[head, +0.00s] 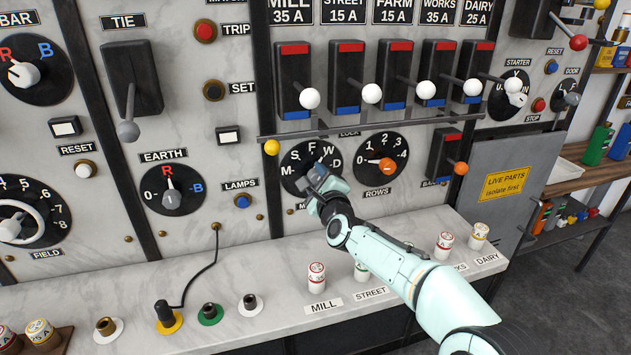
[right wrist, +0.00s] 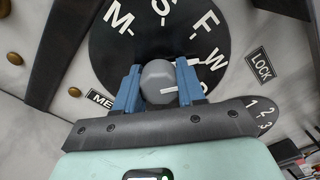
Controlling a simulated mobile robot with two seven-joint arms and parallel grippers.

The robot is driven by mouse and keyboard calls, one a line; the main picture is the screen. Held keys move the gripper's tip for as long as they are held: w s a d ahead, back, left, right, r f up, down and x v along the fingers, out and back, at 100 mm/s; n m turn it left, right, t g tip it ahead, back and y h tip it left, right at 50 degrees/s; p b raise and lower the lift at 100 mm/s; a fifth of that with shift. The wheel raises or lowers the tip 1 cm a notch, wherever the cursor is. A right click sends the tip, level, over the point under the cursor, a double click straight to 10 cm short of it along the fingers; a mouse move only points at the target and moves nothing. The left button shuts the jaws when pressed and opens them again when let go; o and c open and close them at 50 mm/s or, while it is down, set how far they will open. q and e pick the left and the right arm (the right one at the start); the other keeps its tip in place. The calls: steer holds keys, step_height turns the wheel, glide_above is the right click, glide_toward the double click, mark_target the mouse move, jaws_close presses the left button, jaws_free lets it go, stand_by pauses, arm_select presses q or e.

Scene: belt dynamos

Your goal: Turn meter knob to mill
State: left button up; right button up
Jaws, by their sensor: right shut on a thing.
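The meter dial (head: 300,163) is a black disc on the marble panel with white letters M, S, F, W and D around its edge. In the right wrist view the dial (right wrist: 145,45) fills the upper middle, with M at upper left. Its round grey knob (right wrist: 157,78) sits between the blue fingers of my right gripper (right wrist: 158,84), which is shut on it. The knob's white mark points right, towards the right finger and a partly hidden letter past W. In the head view my right gripper (head: 320,182) covers the knob. My left gripper is not in view.
A rows dial (head: 384,160) with an orange pointer is close on the right. A horizontal rail (head: 370,128) and several white-balled levers are above. Fuses, including the mill fuse (head: 317,276), stand on the ledge below. An earth dial (head: 172,188) is on the left.

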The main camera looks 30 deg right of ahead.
steer(key=shift+d+f+n, duration=0.1)
steer(key=shift+f+n, duration=0.15)
steer(key=shift+n, duration=0.75)
steer(key=n, duration=0.2)
steer(key=shift+n, duration=0.3)
steer(key=n, duration=0.2)
steer(key=shift+r+n, duration=0.1)
steer(key=shift+n, duration=0.3)
steer(key=n+p, duration=0.1)
steer(key=n, duration=0.2)
steer(key=shift+r+n, duration=0.1)
steer(key=shift+n, duration=0.2)
steer(key=n+p, duration=0.1)
steer(key=n, duration=0.4)
steer(key=shift+r+p, duration=0.15)
steer(key=shift+p, duration=0.25)
arm_select(q)
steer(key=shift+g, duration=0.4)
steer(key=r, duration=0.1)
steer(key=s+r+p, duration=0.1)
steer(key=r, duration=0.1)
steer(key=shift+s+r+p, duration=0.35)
steer(key=shift+p, duration=0.05)
arm_select(e)
steer(key=n, duration=0.6)
steer(key=shift+r, duration=0.15)
steer(key=o, duration=1.1)
steer(key=shift+c, duration=0.2)
